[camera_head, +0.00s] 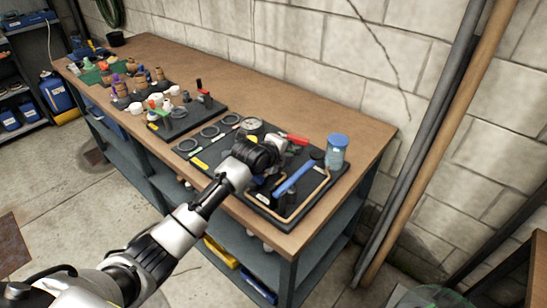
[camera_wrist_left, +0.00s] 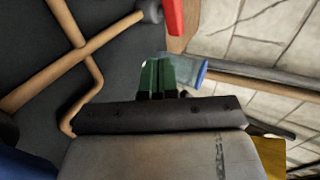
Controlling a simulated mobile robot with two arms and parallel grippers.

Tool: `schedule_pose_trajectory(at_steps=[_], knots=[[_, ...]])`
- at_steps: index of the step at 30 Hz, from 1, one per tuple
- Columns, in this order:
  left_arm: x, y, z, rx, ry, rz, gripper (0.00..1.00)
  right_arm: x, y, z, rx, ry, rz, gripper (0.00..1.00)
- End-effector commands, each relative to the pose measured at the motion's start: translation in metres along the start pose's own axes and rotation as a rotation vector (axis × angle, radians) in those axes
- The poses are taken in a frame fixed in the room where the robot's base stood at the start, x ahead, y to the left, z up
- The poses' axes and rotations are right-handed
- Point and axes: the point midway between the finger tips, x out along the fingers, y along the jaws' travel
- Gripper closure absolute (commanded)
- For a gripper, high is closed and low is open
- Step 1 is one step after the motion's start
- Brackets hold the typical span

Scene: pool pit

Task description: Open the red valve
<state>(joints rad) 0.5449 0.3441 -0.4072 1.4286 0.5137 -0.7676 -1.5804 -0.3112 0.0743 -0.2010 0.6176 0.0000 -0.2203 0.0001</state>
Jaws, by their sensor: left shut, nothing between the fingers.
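The red valve handle (camera_head: 293,138) lies on the dark valve board (camera_head: 210,160) near the wall side of the bench. Part of it shows at the top of the left wrist view (camera_wrist_left: 174,14). My left gripper (camera_head: 277,150) is over the board, just in front of the red handle. Its fingers (camera_wrist_left: 158,72) are shut and empty, and they look apart from the red handle in the wrist view. My gripper hides part of the board and the valve body. My right gripper is not in view.
A blue valve handle (camera_head: 295,177) and copper pipe (camera_head: 312,200) are at the board's near right. A blue-lidded clear jar (camera_head: 336,152) stands at the board's right edge. A round gauge (camera_head: 252,127) sits left of the red handle. Smaller fittings crowd the bench's (camera_head: 365,125) far left.

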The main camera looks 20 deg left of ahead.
Motion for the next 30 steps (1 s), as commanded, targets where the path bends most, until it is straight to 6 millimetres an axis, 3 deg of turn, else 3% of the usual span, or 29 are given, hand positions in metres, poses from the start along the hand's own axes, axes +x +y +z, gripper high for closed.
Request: schedule_pose_trajectory(at_steps=[4, 11, 16, 21, 30], knots=[[-0.016, 0.001, -0.005, 0.003, 0.001, 0.0, 1.0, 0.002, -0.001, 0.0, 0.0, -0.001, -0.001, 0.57], [-0.051, 0.001, -0.014, 0.004, 0.0, 0.0, 1.0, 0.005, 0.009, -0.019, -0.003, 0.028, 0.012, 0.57], [-0.072, 0.0, -0.019, 0.003, 0.0, 0.001, 1.0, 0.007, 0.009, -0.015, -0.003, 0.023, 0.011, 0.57], [-0.083, -0.001, -0.022, 0.001, 0.001, 0.002, 1.0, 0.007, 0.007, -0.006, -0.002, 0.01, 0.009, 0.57], [-0.084, -0.001, -0.023, 0.0, 0.001, 0.002, 1.0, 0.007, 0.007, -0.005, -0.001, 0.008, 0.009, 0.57]])
